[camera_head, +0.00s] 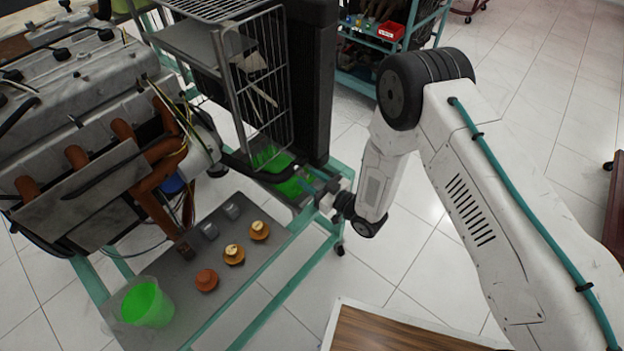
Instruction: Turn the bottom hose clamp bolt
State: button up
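The engine (75,110) stands at the left on a green-framed trainer stand. A dark lower hose (245,170) runs from the engine towards the bottom of the black radiator (312,80). The bottom hose clamp and its bolt are too small and dark to make out. My gripper (318,193) is at the radiator's lower right corner, pointing left towards the hose end. Its fingers are small and partly lost against the green frame, so I cannot tell whether they are open, or touch anything.
A translucent green bucket (147,303) and several small grey and orange parts (234,254) stand on the grey shelf (185,322) below the engine. A wire guard (262,75) stands beside the radiator. A wooden-topped table (385,332) is at the bottom. Tiled floor lies clear between.

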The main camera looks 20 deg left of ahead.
grip_shut()
jog(key=shift+m, duration=2.4)
grip_release()
jog(key=v, duration=0.8)
